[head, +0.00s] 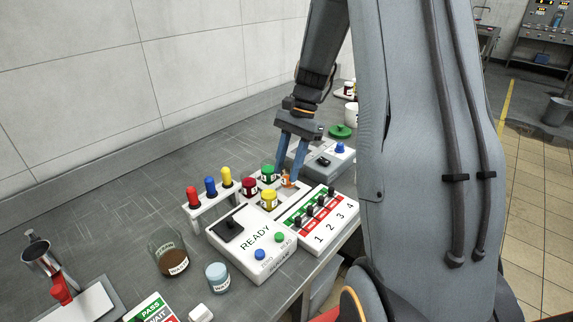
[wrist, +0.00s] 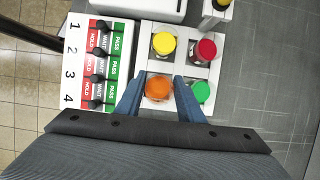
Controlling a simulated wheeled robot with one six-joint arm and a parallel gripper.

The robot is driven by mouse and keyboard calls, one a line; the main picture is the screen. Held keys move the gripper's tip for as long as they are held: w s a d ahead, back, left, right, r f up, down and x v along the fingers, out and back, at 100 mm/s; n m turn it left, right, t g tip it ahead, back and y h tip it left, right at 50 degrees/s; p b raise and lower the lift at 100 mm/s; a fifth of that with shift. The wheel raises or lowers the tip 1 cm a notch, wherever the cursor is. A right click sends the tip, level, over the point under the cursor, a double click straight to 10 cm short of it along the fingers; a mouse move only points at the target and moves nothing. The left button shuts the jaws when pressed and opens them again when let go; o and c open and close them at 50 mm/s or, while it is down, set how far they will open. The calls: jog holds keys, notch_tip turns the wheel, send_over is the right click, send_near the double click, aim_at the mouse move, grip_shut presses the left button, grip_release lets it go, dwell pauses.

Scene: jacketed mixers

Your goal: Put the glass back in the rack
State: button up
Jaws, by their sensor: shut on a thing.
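My gripper (head: 288,175) points down over the white rack (head: 258,189), its blue fingers on either side of an orange-topped glass jar (head: 287,182). In the wrist view my gripper (wrist: 159,84) is shut on this orange jar (wrist: 159,89). The jar is at the rack's corner beside the green jar (wrist: 200,92) and below the yellow jar (wrist: 163,43). The red jar (wrist: 206,49) stands diagonally from it. The rack's white top (wrist: 183,68) shows between them. I cannot tell whether the orange jar is fully seated or slightly raised.
A four-row switch panel (head: 318,211) sits close beside the rack. A READY control box (head: 250,243) and a stand with red, blue and yellow tubes (head: 210,205) are nearby. A brown-filled beaker (head: 172,262) and a grey box (head: 333,161) flank the area.

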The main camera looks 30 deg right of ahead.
jog(key=shift+f, duration=1.3)
jog(key=o, duration=1.7)
jog(key=shift+r, duration=0.1)
jog(key=shift+r+p, duration=2.15)
jog(key=shift+r, duration=0.8)
